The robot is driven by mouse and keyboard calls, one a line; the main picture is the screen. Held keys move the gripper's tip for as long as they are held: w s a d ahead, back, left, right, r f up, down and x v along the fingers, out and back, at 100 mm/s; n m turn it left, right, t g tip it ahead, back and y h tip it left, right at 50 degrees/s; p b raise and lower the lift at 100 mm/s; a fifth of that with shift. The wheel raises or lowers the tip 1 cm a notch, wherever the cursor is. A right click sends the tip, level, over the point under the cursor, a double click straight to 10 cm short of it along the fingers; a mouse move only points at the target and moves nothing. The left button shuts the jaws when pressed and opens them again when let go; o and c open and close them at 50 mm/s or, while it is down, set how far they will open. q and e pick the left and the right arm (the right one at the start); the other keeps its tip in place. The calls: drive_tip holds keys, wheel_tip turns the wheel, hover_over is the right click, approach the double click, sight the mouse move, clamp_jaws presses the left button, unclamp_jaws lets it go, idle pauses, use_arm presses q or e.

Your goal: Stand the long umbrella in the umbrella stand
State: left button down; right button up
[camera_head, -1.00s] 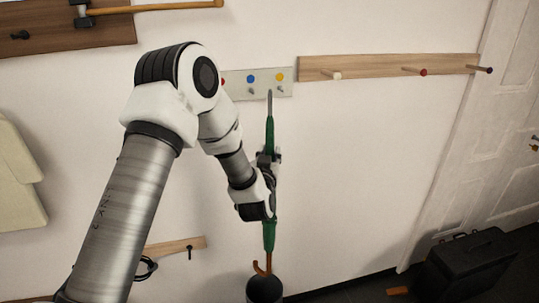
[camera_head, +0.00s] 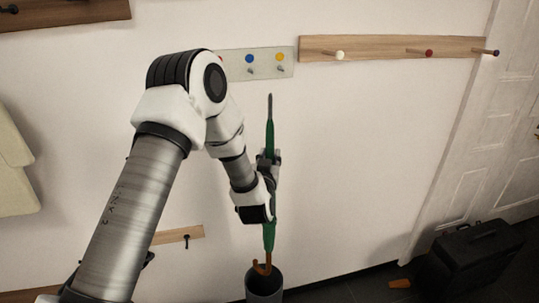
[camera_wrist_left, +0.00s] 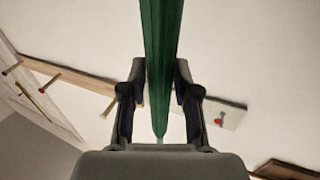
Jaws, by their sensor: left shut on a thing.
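In the left wrist view the canopy (camera_wrist_left: 161,60) runs between the two fingers (camera_wrist_left: 160,100). The dark cylindrical umbrella stand (camera_head: 264,287) is at the bottom of the head view, directly below. The handle overlaps the stand's rim; I cannot tell how far inside it is. My right gripper is out of view.
A grey plate with coloured dots (camera_head: 262,62) and a wooden peg rail (camera_head: 380,48) are on the wall behind. A small hook board (camera_head: 178,236) is lower left. A black case (camera_head: 474,258) stands at the right by the door.

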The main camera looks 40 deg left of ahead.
sight(269, 139)
use_arm(q)
drive_tip(key=f+b, duration=0.1)
drive_tip(key=f, duration=0.2)
drive_tip(key=shift+w+a+b, duration=0.1)
drive_tip(key=shift+w+b, duration=0.1)
drive_tip(key=shift+b, duration=0.2)
wheel_tip(269, 139, down, 2)
drive_tip(key=shift+s+f+b, duration=0.1)
drive_tip(key=shift+f+b, duration=0.05)
drive_tip(key=shift+b, duration=0.75)
wheel_tip(269, 139, down, 20)
drive_tip(key=b, duration=1.4)
drive_tip(key=shift+r, duration=0.25)
drive_tip(key=c, duration=0.8)
unclamp_jaws()
drive_tip(key=shift+o, duration=0.2)
wheel_tip(269, 139, up, 30)
drive_tip(key=p, duration=2.2)
drive_tip(key=shift+r, duration=0.25)
